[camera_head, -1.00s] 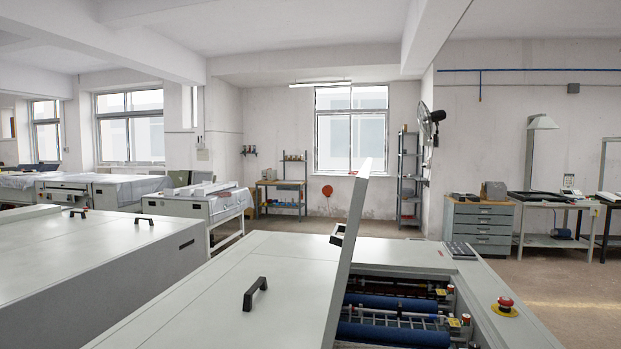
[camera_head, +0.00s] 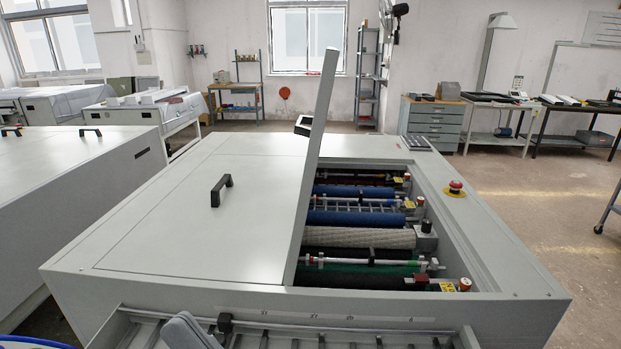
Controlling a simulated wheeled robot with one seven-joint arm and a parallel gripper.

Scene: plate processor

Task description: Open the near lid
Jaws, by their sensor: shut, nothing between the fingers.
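The grey plate processor (camera_head: 175,283) fills the middle of the view. One flat lid (camera_head: 175,225) with a black handle (camera_head: 221,190) lies closed on its left part. A second, narrow-looking lid (camera_head: 318,150) stands raised, nearly upright and leaning slightly right. To its right the bay is open, showing blue rollers (camera_head: 350,217) and a pale textured roller (camera_head: 360,237). I cannot tell for certain which lid is the near one. My gripper is not in view.
A red emergency button (camera_head: 455,186) sits on the machine's right rim. A slatted feed tray (camera_head: 290,340) juts out in front, with a grey rounded object (camera_head: 188,332) over it. Another grey machine (camera_head: 75,185) stands at left.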

